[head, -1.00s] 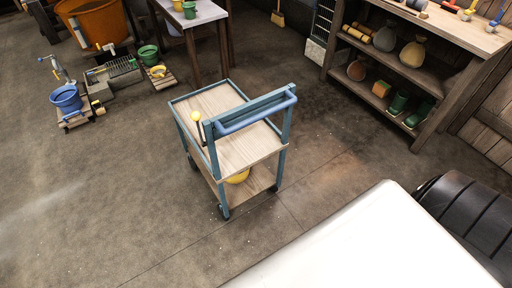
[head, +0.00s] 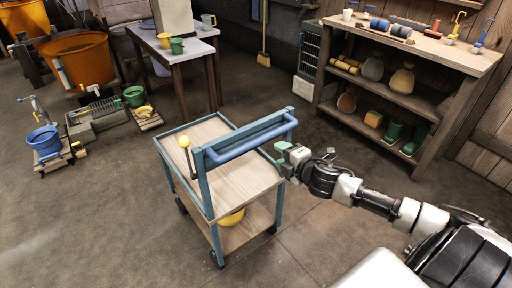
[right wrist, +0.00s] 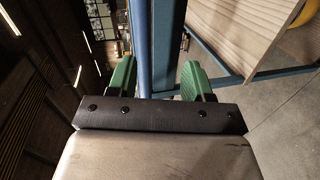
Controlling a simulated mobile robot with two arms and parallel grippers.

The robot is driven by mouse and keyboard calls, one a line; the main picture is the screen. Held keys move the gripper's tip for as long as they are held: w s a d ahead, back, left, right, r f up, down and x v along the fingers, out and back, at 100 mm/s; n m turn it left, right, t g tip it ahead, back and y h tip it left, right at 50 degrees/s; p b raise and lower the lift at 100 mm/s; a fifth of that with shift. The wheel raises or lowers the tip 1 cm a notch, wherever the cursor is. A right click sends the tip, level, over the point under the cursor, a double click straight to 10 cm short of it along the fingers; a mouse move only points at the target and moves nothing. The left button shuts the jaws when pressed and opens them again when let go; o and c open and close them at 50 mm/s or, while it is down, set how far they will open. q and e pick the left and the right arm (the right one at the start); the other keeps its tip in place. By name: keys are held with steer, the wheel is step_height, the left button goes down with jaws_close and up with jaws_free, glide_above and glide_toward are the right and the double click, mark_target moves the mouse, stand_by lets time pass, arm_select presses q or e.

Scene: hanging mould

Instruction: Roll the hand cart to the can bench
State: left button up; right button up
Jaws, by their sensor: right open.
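The hand cart (head: 205,140) stands upright in the middle of the floor, with a blue frame, two wooden shelves and a blue push handle (head: 250,140) on its near side. My right gripper (head: 281,154) is open at the right end of the handle. In the right wrist view, the green fingers (right wrist: 158,80) stand either side of blue cart bars (right wrist: 165,45); I cannot tell if they touch. A grey-topped bench (head: 190,40) with green and yellow cups and a grey can stands behind the cart; it may be the can bench. My left gripper is out of view.
A yellow ball-topped lever (head: 184,143) rises from the cart, and a yellow bowl (head: 231,218) sits on its lower shelf. A shelf unit (head: 400,85) stands at the right. A blue bucket (head: 43,142) and an orange tub (head: 77,62) are left. Floor around the cart is clear.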

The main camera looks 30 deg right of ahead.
steer(key=w+a+n, duration=0.1)
steer(key=w, duration=0.9)
steer(key=shift+w+a+t+y+p, duration=0.3)
steer(key=shift+w+a+p, duration=0.05)
steer(key=shift+a+p, duration=0.1)
jaws_close()
